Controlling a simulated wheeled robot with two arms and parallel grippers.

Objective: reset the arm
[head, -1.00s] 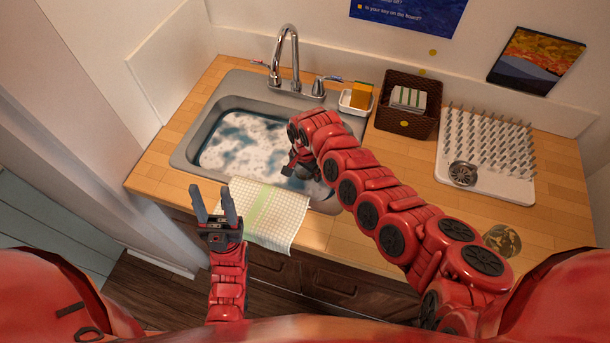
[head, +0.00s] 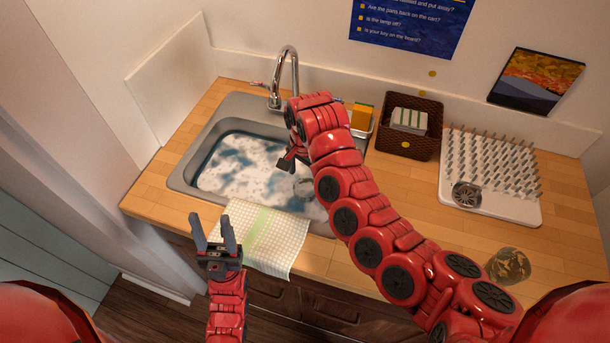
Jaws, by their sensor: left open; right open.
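My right arm reaches from the lower right up over the sink (head: 190,160), which holds foamy water. My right gripper (head: 286,163) is above the water near the sink's right side, open, and partly hidden by its own wrist. A round, clear-looking item (head: 304,188) shows in the foam just below and right of it; I cannot tell what it is. My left gripper (head: 213,226) is open and empty, fingers pointing up, in front of the counter edge and left of the checked towel (head: 262,236).
The towel hangs over the sink's front edge. A faucet (head: 285,70) stands behind the sink. A sponge (head: 361,117), a wicker basket (head: 408,145) and a pegged drying rack (head: 490,205) with a metal strainer (head: 466,195) stand right. A round patterned item (head: 509,265) lies at front right.

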